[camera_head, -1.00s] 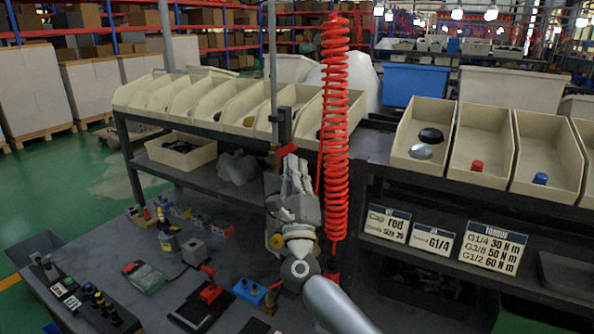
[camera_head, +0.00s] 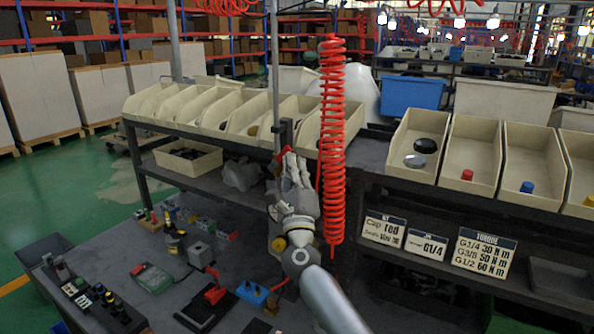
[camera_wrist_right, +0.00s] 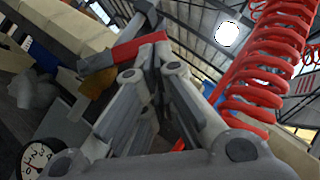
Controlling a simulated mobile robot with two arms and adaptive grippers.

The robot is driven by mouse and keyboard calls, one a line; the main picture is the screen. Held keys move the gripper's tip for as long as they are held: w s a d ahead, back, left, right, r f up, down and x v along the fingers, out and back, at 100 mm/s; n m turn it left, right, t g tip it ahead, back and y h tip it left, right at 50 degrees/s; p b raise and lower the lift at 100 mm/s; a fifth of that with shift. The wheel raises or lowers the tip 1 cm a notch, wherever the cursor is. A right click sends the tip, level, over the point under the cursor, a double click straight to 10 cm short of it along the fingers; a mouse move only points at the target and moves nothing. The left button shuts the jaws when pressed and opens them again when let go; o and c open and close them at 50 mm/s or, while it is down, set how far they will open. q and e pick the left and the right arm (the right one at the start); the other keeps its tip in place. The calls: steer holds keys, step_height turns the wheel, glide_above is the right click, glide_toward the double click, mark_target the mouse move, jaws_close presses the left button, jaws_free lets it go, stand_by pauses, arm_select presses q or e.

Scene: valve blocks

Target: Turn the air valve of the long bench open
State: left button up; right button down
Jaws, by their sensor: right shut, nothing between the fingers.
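The air valve's red handle (camera_head: 283,154) is on the upright post at the middle of the long bench (camera_head: 365,146). In the right wrist view the red handle (camera_wrist_right: 137,50) lies crosswise just beyond the fingertips, slightly tilted. My right gripper (camera_head: 291,163) is shut and empty, pointing up at the valve. It also fills the middle of the right wrist view (camera_wrist_right: 152,74). I cannot tell whether the fingers touch the handle; they hide part of the valve body. A brass-coloured part (camera_wrist_right: 97,82) shows beside the handle. My left gripper is out of view.
A red coiled hose (camera_head: 333,140) hangs close to the right of my right gripper. A round gauge (camera_wrist_right: 40,158) is at the lower left of the right wrist view. Cream bins (camera_head: 470,150) line the upper shelf. Valve blocks and a red-handled fixture (camera_head: 214,293) are on the lower worktop.

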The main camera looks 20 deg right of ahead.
mark_target(285, 148)
steer(key=shift+w+a+r, duration=0.3)
steer(key=shift+w+r, duration=0.05)
steer(key=shift+r, duration=0.25)
steer(key=shift+w+a+r, duration=0.3)
steer(key=shift+w+r, duration=0.05)
steer(key=shift+r, duration=0.2)
steer(key=shift+w+a+r, duration=0.3)
steer(key=shift+w+r, duration=0.05)
steer(key=shift+r, duration=0.25)
steer(key=shift+f, duration=0.1)
